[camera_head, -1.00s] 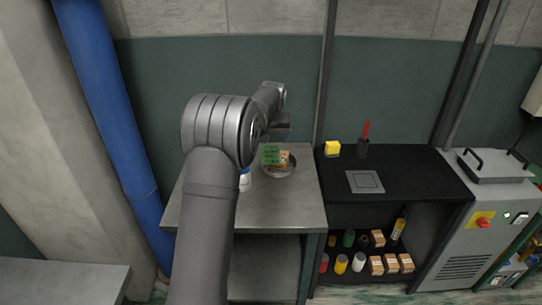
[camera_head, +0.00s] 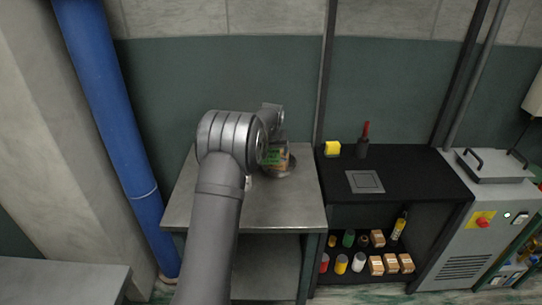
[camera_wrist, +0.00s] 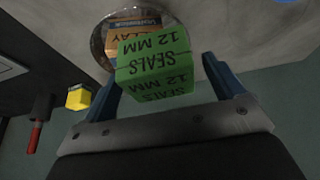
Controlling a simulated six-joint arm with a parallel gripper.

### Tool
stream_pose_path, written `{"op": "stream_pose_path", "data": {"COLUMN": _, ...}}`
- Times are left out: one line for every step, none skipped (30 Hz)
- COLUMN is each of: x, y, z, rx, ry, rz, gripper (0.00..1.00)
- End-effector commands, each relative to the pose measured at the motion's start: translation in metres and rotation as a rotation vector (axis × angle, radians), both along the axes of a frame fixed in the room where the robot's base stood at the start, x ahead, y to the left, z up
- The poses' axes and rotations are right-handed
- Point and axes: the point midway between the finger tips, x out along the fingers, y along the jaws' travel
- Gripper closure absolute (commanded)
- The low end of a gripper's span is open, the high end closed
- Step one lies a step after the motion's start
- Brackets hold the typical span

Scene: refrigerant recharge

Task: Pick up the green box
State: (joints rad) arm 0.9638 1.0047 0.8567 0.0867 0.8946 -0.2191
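The green box (camera_wrist: 155,62), marked "SEALS 12 MM", stands out in the wrist view, in front of a round metal dish (camera_wrist: 98,45). An orange-brown box (camera_wrist: 128,42) marked "CLAY" lies in the dish beyond it. My gripper (camera_wrist: 162,69) has its two blue fingers apart, one on each side of the green box. A gap shows at the right finger; the left finger is close to the box, and contact cannot be told. In the head view the green box (camera_head: 271,158) is partly hidden by my arm, over the dish (camera_head: 290,170) on the metal table.
The metal table (camera_head: 285,207) is mostly bare in front of the dish. A small white item (camera_head: 248,183) shows beside my arm. To the right, a black bench (camera_head: 410,170) holds a yellow block (camera_head: 332,149) and a red-handled tool (camera_head: 364,135). A blue pipe (camera_head: 108,110) stands left.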

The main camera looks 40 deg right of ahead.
Motion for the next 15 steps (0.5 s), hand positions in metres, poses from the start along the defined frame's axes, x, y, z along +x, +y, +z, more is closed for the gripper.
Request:
{"op": "stream_pose_path", "data": {"x": -0.0001, "y": 0.0001, "z": 0.0, "rx": 0.0, "ry": 0.0, "rz": 0.0, "gripper": 0.23}}
{"op": "stream_pose_path", "data": {"x": -0.0002, "y": 0.0001, "z": -0.0001, "rx": 0.0, "ry": 0.0, "rz": 0.0, "gripper": 0.28}}
{"op": "stream_pose_path", "data": {"x": -0.0002, "y": 0.0001, "z": 0.0, "rx": 0.0, "ry": 0.0, "rz": 0.0, "gripper": 0.36}}
{"op": "stream_pose_path", "data": {"x": -0.0002, "y": 0.0001, "z": 0.0, "rx": 0.0, "ry": 0.0, "rz": 0.0, "gripper": 0.42}}
{"op": "stream_pose_path", "data": {"x": -0.0002, "y": 0.0001, "z": 0.0, "rx": 0.0, "ry": 0.0, "rz": 0.0, "gripper": 0.48}}
{"op": "stream_pose_path", "data": {"x": -0.0002, "y": 0.0001, "z": 0.0, "rx": 0.0, "ry": 0.0, "rz": 0.0, "gripper": 0.56}}
{"op": "stream_pose_path", "data": {"x": -0.0003, "y": 0.0001, "z": 0.0001, "rx": 0.0, "ry": 0.0, "rz": 0.0, "gripper": 0.61}}
{"op": "stream_pose_path", "data": {"x": -0.0003, "y": 0.0001, "z": 0.0001, "rx": 0.0, "ry": 0.0, "rz": 0.0, "gripper": 0.61}}
{"op": "stream_pose_path", "data": {"x": -0.0002, "y": 0.0001, "z": 0.0002, "rx": 0.0, "ry": 0.0, "rz": 0.0, "gripper": 0.65}}
{"op": "stream_pose_path", "data": {"x": -0.0002, "y": 0.0, "z": 0.0004, "rx": 0.0, "ry": 0.0, "rz": 0.0, "gripper": 0.65}}
{"op": "stream_pose_path", "data": {"x": -0.0003, "y": 0.0, "z": 0.0003, "rx": 0.0, "ry": 0.0, "rz": 0.0, "gripper": 0.65}}
{"op": "stream_pose_path", "data": {"x": -0.0003, "y": 0.0, "z": 0.0003, "rx": 0.0, "ry": 0.0, "rz": 0.0, "gripper": 0.65}}
{"op": "stream_pose_path", "data": {"x": -0.0002, "y": 0.0, "z": 0.0004, "rx": 0.0, "ry": 0.0, "rz": 0.0, "gripper": 0.65}}
{"op": "stream_pose_path", "data": {"x": -0.0003, "y": 0.0, "z": 0.0006, "rx": 0.0, "ry": 0.0, "rz": 0.0, "gripper": 0.65}}
{"op": "stream_pose_path", "data": {"x": -0.0002, "y": 0.0, "z": 0.0011, "rx": 0.0, "ry": 0.0, "rz": 0.0, "gripper": 0.65}}
